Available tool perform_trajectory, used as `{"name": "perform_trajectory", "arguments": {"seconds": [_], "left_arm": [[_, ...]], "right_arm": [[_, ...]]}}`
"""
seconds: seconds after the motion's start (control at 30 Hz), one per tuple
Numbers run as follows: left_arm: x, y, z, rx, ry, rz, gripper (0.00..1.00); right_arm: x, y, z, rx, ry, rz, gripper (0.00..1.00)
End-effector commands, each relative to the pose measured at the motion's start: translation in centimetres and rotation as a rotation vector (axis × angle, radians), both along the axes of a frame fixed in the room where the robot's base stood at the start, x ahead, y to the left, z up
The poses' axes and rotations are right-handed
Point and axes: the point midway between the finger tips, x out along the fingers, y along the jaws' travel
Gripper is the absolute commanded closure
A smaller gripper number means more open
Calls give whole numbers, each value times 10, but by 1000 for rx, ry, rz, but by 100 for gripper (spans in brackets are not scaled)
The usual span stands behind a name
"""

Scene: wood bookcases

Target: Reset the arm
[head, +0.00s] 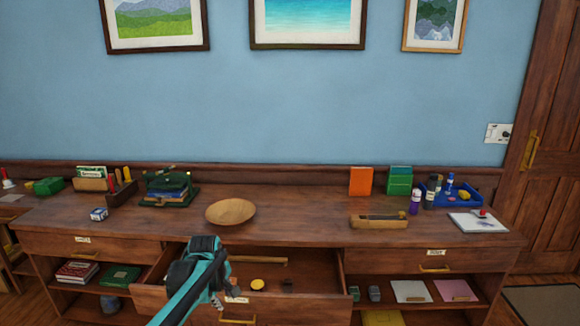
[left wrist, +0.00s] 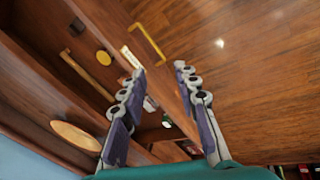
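My left arm (head: 190,285) reaches up from the bottom of the head view, in front of the left part of an open drawer (head: 315,306). In the left wrist view my left gripper (left wrist: 160,72) has its two fingers spread apart, with nothing held between them. The drawer's front edge passes behind the fingers; I cannot tell whether they touch it. The drawer holds a wooden rod (head: 262,261), a yellow disc (head: 257,284) and a small dark item (head: 287,286). My right gripper is in neither view.
A wooden bowl (head: 231,212) sits on the desk top behind the drawer. A wooden box (head: 378,222), a blue tray (head: 434,201) and a green organizer (head: 168,190) also stand there. The drawer's brass handle (left wrist: 148,44) juts out. Open floor (left wrist: 250,60) lies in front.

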Motion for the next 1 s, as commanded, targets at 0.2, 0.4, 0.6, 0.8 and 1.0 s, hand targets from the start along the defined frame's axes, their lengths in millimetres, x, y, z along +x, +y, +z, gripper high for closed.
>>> {"name": "perform_trajectory", "arguments": {"seconds": [0.2,0.4,0.6,0.8,1.0], "left_arm": [[-85,-10,50,110,-86,-293,69],[-164,-17,65,231,-161,-555,69],[-236,-22,53,368,-227,-801,69],[-279,-25,33,475,-269,-968,69],[-290,-25,25,512,-280,-1023,69]], "right_arm": [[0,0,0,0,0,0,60],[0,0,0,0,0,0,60],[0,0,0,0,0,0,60],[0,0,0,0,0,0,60],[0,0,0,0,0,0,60]]}}
